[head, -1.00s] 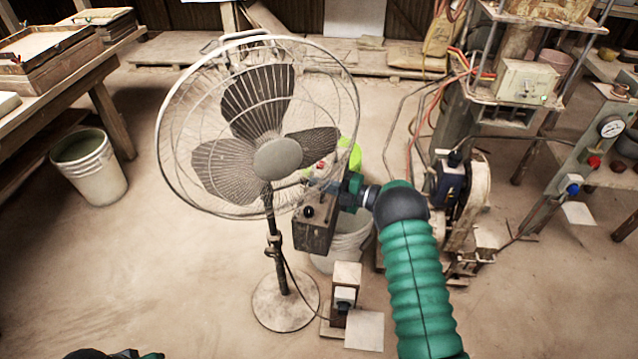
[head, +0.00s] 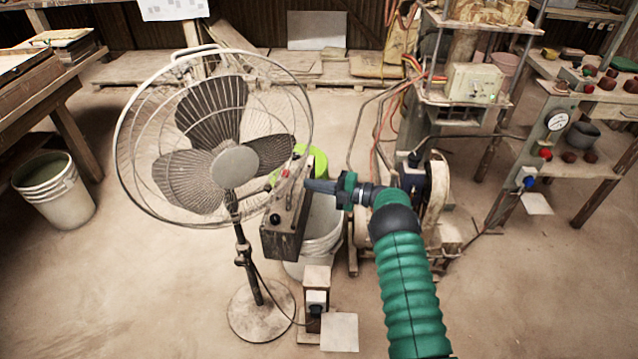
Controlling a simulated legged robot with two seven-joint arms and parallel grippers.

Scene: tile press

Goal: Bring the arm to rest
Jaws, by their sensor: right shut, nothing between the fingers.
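My right gripper (head: 322,186) is at the end of the green sleeved arm that comes in from the lower right. Its dark fingers are shut with nothing between them and point left. In the picture they lie just right of the control box (head: 287,222), which has a red button and a dark knob and is beside the fan's stand. The fingers look apart from the box, but the depth between them is hard to tell. My left gripper is not in the picture.
A pedestal fan (head: 235,167) stands left of the gripper. White buckets stand behind the box (head: 322,225) and at far left (head: 52,190). A motor-driven machine (head: 435,190) and a gauge panel (head: 545,135) are at right. The floor in front is mostly clear.

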